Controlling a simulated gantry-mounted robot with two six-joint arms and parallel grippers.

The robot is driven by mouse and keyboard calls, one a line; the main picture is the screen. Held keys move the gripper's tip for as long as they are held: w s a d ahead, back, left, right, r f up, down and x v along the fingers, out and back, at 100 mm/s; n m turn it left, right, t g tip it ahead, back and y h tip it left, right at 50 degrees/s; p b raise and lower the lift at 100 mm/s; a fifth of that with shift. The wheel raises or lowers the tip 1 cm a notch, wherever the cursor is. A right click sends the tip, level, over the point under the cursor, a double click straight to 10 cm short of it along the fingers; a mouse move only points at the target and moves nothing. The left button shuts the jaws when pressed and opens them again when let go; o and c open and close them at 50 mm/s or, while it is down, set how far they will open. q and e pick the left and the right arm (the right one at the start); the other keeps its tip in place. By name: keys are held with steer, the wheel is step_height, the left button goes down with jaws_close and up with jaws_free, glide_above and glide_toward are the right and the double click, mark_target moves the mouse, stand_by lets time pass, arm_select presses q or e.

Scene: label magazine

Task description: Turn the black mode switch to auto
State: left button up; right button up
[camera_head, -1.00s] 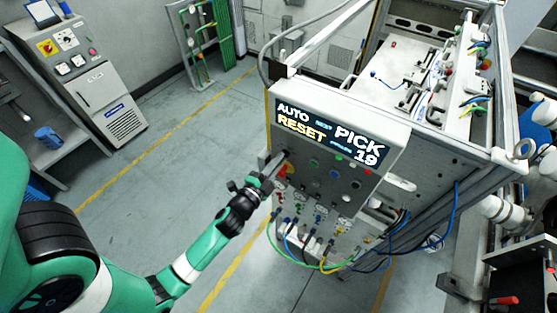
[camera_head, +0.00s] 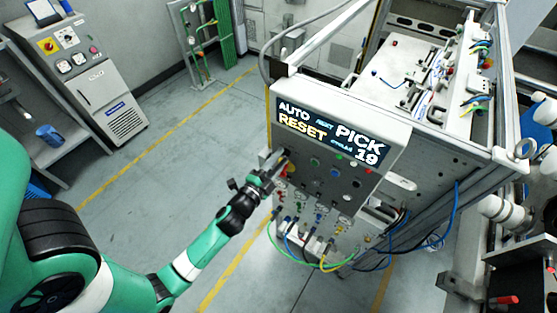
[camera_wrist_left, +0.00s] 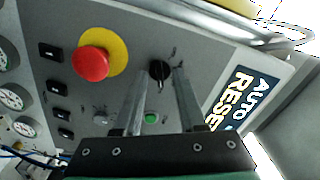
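The black mode switch (camera_wrist_left: 160,72) is a small round knob on the grey panel (camera_wrist_left: 215,60) in the left wrist view. My left gripper (camera_wrist_left: 161,69) has its two fingers apart, one on each side of the switch, with visible gaps; I cannot tell whether either touches it. In the head view the left gripper (camera_head: 279,157) is at the left side of the control box, and the switch is hard to make out there. The display (camera_head: 330,131) reads AUTO, RESET, PICK and 19. My right gripper is not in view.
A red emergency stop (camera_wrist_left: 90,63) on a yellow disc sits left of the switch in the wrist view. A green button (camera_wrist_left: 151,117) shows between the fingers. Cables and hoses (camera_head: 325,262) hang below the box. The floor (camera_head: 165,175) at left is open.

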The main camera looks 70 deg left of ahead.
arm_select(q)
steer(key=b+v, duration=0.5)
steer(key=v, duration=0.6)
steer(key=shift+s, duration=0.25)
steer(key=shift+d+r, duration=0.15)
steer(key=shift+d, duration=0.05)
